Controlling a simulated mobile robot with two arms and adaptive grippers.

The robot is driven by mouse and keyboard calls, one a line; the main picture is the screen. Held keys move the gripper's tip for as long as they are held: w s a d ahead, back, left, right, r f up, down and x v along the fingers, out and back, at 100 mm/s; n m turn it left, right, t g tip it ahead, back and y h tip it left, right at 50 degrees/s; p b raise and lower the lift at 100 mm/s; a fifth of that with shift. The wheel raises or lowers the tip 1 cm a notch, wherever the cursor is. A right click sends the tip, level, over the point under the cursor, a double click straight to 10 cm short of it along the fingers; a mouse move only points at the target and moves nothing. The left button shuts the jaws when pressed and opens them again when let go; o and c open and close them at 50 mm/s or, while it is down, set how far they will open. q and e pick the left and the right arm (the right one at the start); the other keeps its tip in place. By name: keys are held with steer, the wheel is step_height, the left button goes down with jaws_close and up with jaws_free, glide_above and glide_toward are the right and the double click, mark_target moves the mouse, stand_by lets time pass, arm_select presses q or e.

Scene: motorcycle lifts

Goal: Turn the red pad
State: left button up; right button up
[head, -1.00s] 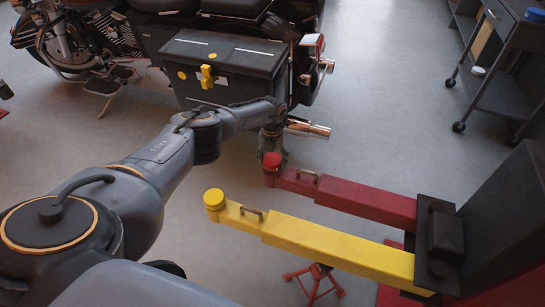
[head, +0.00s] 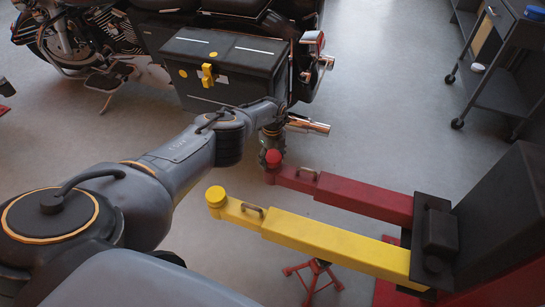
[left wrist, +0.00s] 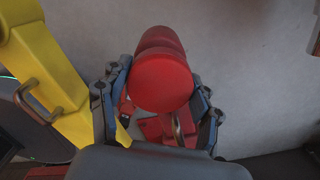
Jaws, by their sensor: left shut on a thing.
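The red pad (head: 273,157) is the round red cap at the free end of the red lift arm (head: 350,197). In the left wrist view the red pad (left wrist: 161,82) fills the middle, between the two fingers of my left gripper (left wrist: 160,110). My left gripper is shut on the red pad, with one finger on each side. My right gripper is not in view.
The yellow lift arm (head: 310,238) with its yellow pad (head: 216,196) lies close, nearer than the red one. Both arms join a dark lift column (head: 500,220) at the right. A motorcycle with a black case (head: 225,68) stands behind. A grey cart (head: 505,70) is at the back right.

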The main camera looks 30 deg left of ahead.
arm_select(q)
steer(key=shift+d+f+n, duration=0.1)
steer(key=shift+f+n, duration=0.1)
steer(key=shift+n, duration=1.2)
steer(key=shift+s+n, duration=0.1)
steer(key=shift+n, duration=2)
steer(key=o, duration=1.1)
steer(key=shift+f, duration=0.1)
